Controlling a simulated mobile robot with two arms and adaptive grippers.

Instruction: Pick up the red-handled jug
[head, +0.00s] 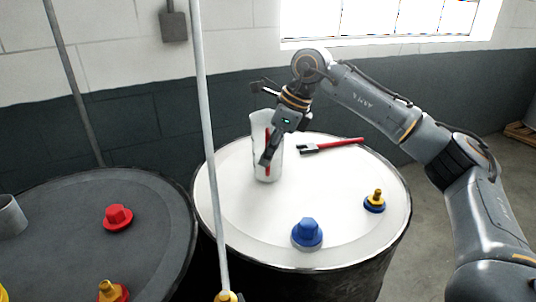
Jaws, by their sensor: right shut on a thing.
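The jug (275,168) is a tall, pale, translucent vessel with a red handle (267,140). It stands upright, or nearly so, toward the left back of the white drum top (340,215). My right gripper (265,158) reaches down from the upper right and is shut on the jug at its handle side. The gripper covers part of the handle and the jug's right side. I cannot tell whether the jug's base touches the drum top. My left gripper is not in view.
A blue cap (307,234) and a blue-and-yellow fitting (375,201) sit on the white top. A pale pole (207,120) rises left of the jug. The dark drum (60,222) at left bears a red cap (118,218).

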